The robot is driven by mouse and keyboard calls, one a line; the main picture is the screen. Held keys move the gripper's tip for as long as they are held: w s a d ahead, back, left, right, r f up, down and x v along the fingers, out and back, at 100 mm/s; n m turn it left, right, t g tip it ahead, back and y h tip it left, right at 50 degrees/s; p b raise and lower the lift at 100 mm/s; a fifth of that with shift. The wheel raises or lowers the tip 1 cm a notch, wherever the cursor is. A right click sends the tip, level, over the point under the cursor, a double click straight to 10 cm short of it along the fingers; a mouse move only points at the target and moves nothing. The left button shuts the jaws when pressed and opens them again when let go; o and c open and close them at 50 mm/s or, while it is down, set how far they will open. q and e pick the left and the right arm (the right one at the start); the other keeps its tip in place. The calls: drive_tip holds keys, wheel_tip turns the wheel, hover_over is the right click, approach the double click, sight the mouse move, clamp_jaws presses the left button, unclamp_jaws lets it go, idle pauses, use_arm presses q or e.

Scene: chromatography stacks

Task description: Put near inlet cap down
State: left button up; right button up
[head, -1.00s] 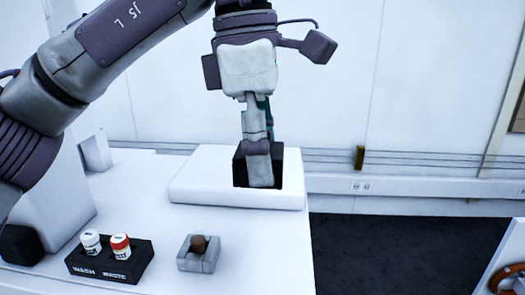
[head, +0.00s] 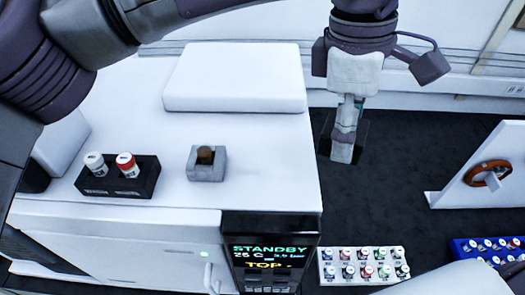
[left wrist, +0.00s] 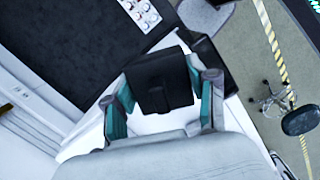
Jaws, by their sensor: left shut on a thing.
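My left gripper (head: 342,148) points down at the right of the white instrument in the head view. It is shut on a black box-shaped cap (left wrist: 160,78), which the left wrist view shows between the two fingers. In the head view the cap's dark sides (head: 326,145) show beside the finger against the dark floor, so its outline is faint. The cap is held in the air, off the white instrument top (head: 260,150). I cannot tell its exact height. My right gripper is not in view.
A raised white slab (head: 235,78) lies bare on the top. A black wash/waste rack (head: 118,182) with two vials and a grey block (head: 206,172) with a brown knob stand in front. A display (head: 268,255) and a white vial tray (head: 362,280) are lower right.

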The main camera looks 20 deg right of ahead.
sight(279, 167)
use_arm(q)
drive_tip(key=w+a+f+b, duration=0.1)
drive_tip(key=w+a+f, duration=0.1)
drive_tip(key=w+a+f+b, duration=0.2)
drive_tip(key=w+a+f, duration=0.1)
drive_tip(key=shift+w+a, duration=0.2)
drive_tip(key=shift+a, duration=0.15)
drive_tip(key=shift+w+a+f+b, duration=0.35)
drive_tip(key=shift+w+a+f, duration=0.25)
drive_tip(key=shift+w+a, duration=0.1)
wheel_tip(279, 167, down, 4)
drive_tip(key=shift+s+r+b, duration=0.15)
drive_tip(key=shift+r+b, duration=0.1)
drive_tip(key=shift+b, duration=0.95)
drive_tip(key=shift+f, duration=0.2)
drive_tip(key=shift+r, duration=0.1)
drive_tip(key=shift+f, duration=0.2)
drive_tip(key=o, duration=1)
drive_tip(key=shift+o, duration=0.2)
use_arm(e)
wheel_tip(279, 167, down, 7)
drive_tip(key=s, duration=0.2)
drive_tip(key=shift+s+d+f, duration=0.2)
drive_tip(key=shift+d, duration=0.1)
